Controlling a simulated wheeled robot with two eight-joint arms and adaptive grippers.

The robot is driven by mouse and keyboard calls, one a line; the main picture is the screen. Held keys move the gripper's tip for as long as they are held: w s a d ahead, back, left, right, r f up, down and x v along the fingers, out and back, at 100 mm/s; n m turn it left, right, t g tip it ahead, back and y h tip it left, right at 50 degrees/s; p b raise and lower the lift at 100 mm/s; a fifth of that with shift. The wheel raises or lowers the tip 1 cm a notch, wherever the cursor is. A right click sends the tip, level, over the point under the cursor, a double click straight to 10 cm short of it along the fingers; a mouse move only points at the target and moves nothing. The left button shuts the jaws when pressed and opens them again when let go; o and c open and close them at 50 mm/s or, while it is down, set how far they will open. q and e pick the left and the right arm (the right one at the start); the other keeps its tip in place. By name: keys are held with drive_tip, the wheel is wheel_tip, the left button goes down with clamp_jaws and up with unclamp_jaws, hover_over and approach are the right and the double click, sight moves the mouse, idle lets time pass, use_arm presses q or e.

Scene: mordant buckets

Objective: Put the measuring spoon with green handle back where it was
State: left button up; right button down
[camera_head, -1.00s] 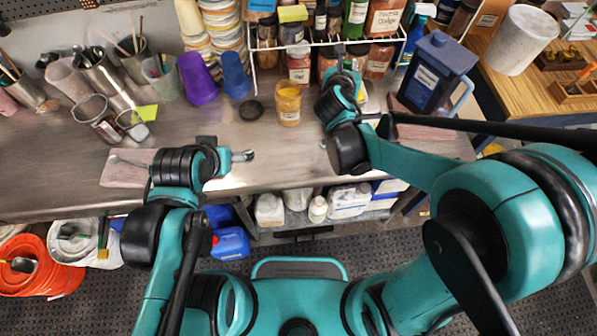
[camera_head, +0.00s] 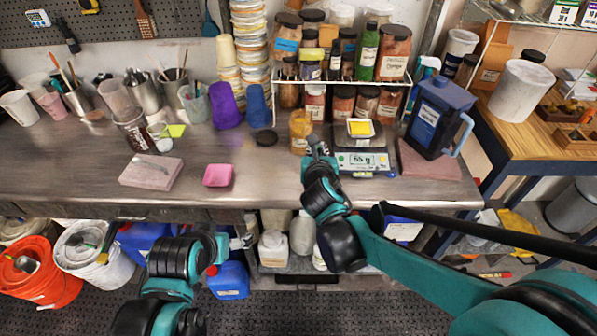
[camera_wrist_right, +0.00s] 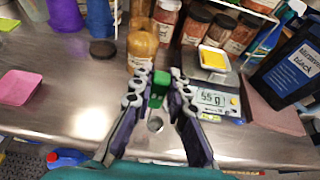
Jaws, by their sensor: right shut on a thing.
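The green handle (camera_wrist_right: 157,92) of the measuring spoon shows between the fingers of my right gripper (camera_wrist_right: 157,80), which is shut on it. A small round metal bowl (camera_wrist_right: 155,124) shows just below the handle, above the steel bench. In the head view my right gripper (camera_head: 317,146) is beside the amber jar (camera_head: 299,132) and left of the scale (camera_head: 366,163); the spoon cannot be made out there. My left gripper (camera_head: 247,238) is low at the bench's front edge, away from the spoon; its fingers are too unclear to judge.
The scale reads 55 g and bears a dish of yellow powder (camera_head: 360,128). A dark jug (camera_head: 438,118) stands right. The front middle bench is clear.

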drive_tip(key=w+a+f+b, duration=0.3)
drive_tip(key=w+a+f, duration=0.1)
drive_tip(key=f, duration=0.4)
drive_tip(key=shift+a+b, duration=0.4)
drive_tip(key=shift+a, duration=0.1)
drive_tip(key=shift+f, duration=0.15)
drive_tip(key=c, duration=1.5)
unclamp_jaws()
